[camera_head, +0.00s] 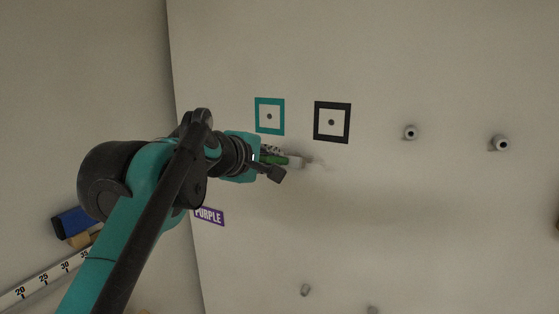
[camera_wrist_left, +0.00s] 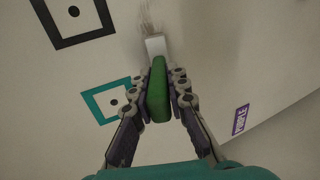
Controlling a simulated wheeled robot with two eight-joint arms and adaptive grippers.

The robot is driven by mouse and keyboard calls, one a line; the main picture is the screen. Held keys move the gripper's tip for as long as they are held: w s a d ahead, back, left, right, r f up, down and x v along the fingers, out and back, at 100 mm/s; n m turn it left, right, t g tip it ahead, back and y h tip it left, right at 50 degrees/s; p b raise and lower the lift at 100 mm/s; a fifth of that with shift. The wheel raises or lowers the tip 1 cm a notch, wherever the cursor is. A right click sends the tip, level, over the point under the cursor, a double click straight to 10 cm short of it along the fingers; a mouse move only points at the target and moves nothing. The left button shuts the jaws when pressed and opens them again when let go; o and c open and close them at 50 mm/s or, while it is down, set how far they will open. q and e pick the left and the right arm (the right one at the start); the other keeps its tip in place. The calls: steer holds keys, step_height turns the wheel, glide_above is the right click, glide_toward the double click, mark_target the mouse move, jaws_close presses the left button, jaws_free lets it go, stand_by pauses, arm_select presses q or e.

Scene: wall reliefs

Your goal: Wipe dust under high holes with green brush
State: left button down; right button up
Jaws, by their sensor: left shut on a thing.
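My left gripper (camera_head: 277,164) is shut on the green brush (camera_head: 293,161), just below the framed holes on the wall. In the left wrist view the brush's green handle (camera_wrist_left: 158,90) sits between the fingers, with its pale head pointing at the wall. A faint dust smudge (camera_head: 318,164) lies on the wall by the brush tip, under the black-framed hole (camera_head: 332,122). The smudge also shows in the wrist view (camera_wrist_left: 146,22). The teal-framed hole (camera_head: 269,116) is to the left of the black one. I cannot tell whether the bristles touch the wall. My right gripper is not in view.
A purple label (camera_head: 209,216) is below my arm. A blue block (camera_head: 74,222) and a ruler (camera_head: 45,279) are at lower left.

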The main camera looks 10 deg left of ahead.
arm_select(q)
steer(key=shift+w+a, duration=1.6)
steer(key=shift+a, duration=2.85)
steer(key=shift+s+d+r, duration=0.4)
steer(key=shift+s+d, duration=1.4)
steer(key=shift+d, duration=3.2)
steer(key=shift+s+d+r, duration=0.4)
steer(key=shift+s+d, duration=1.4)
steer(key=shift+d, duration=3.15)
steer(key=w+a, duration=0.3)
steer(key=a, duration=0.5)
steer(key=w+a, duration=0.3)
steer(key=a, duration=0.6)
